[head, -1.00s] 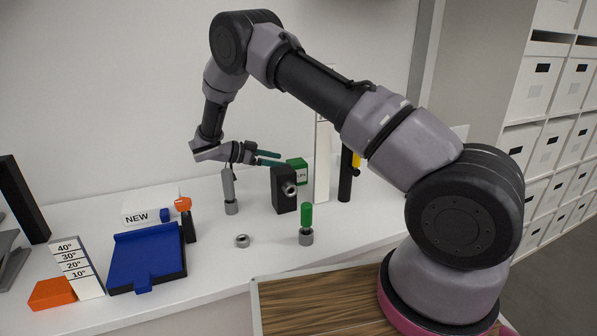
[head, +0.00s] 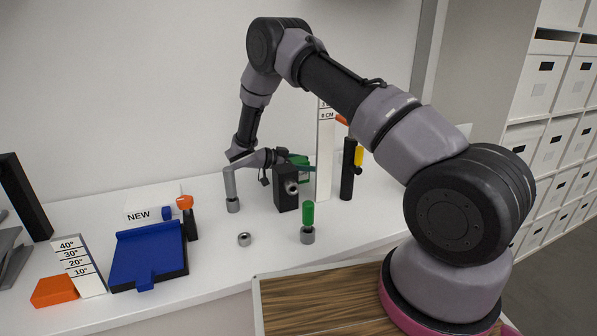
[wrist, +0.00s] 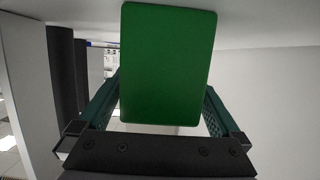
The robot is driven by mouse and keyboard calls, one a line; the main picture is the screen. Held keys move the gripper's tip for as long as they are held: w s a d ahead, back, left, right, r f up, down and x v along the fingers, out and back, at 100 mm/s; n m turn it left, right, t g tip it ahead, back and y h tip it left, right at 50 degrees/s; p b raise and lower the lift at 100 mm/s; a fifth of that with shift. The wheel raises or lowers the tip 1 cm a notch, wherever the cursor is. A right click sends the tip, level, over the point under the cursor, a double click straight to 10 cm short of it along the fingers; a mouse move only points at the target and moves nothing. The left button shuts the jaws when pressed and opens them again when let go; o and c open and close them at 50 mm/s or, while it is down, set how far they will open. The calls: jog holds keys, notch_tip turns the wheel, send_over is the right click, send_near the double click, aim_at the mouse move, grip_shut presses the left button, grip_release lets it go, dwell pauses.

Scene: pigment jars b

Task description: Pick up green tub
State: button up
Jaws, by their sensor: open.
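The green tub (head: 302,160) stands on the white counter behind a black block, and my gripper and the block hide most of it in the head view. In the wrist view the green tub (wrist: 168,60) fills the upper middle as a plain green face. My gripper (wrist: 162,90) is open, with one teal finger on each side of the tub. A narrow gap shows by the right finger; I cannot tell whether the left finger touches. In the head view my gripper (head: 302,165) reaches in from the left at the tub's height.
The black block (head: 286,193) with a metal knob stands just in front of the tub. A white ruled post (head: 325,155) and a black cylinder (head: 347,172) stand to its right. A grey post (head: 231,187) is left, a green-handled tool (head: 308,217) in front.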

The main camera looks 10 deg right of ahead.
jog(key=shift+d, duration=0.15)
jog(key=c, duration=1.4)
jog(key=shift+r, duration=5)
